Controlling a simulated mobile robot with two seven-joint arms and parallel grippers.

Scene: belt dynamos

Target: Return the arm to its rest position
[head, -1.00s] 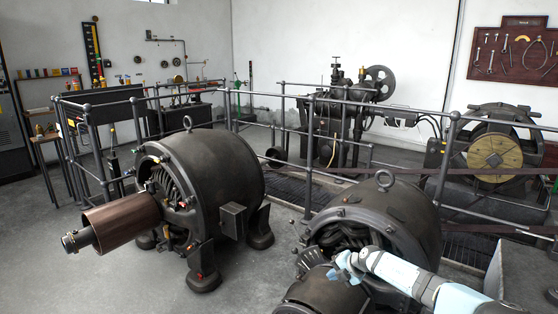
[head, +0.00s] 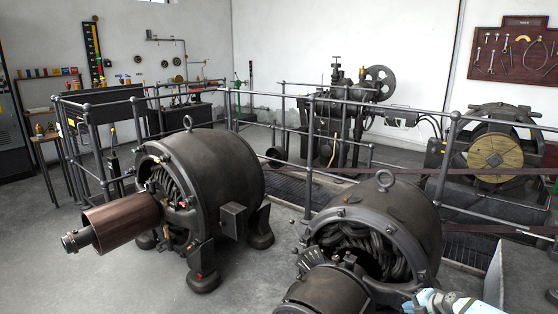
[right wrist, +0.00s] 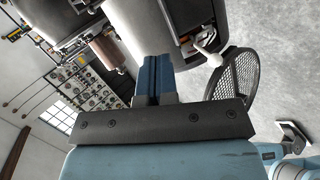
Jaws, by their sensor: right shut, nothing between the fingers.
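My right arm shows at the bottom right edge of the head view, in front of the near dynamo (head: 405,225). Only its pale blue and grey end with the right gripper (head: 418,300) is in the picture there. In the right wrist view the right gripper's blue fingers (right wrist: 152,80) are together with nothing between them. They point toward dark machine bodies and touch nothing that I can make out.
A second dynamo (head: 215,170) with a copper-coloured drum (head: 122,222) stands on the left. A metal railing (head: 310,150) runs behind both. A grey box (head: 525,275) stands at the right edge. A round mesh piece (right wrist: 236,85) is right of the fingers. Floor (head: 80,285) is clear at front left.

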